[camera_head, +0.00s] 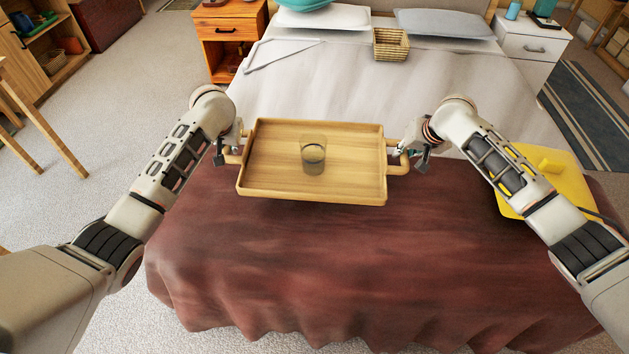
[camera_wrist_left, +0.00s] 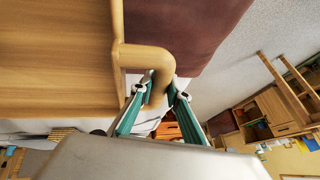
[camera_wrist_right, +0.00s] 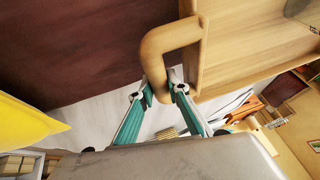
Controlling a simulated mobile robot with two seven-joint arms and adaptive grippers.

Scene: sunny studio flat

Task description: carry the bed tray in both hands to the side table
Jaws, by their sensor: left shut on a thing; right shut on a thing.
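The wooden bed tray (camera_head: 275,182) is held in the air over the bed, roughly level, between my two arms. A clear glass (camera_head: 313,155) with dark liquid in it stands upright near the tray's middle. My left gripper (camera_head: 228,150) is shut on the tray's left handle, which shows between the fingers in the left wrist view (camera_wrist_left: 157,92). My right gripper (camera_head: 405,155) is shut on the right handle, and that handle shows in the right wrist view (camera_wrist_right: 160,85). No side table can be told for certain; an orange nightstand and a white nightstand stand by the bed head.
The bed has a dark red blanket (camera_head: 300,260) and pale sheet. A wicker basket (camera_head: 390,44) sits near the pillows. A yellow object (camera_head: 555,180) lies at the bed's right. The orange nightstand (camera_head: 229,33) and white nightstand (camera_head: 532,46) flank the bed.

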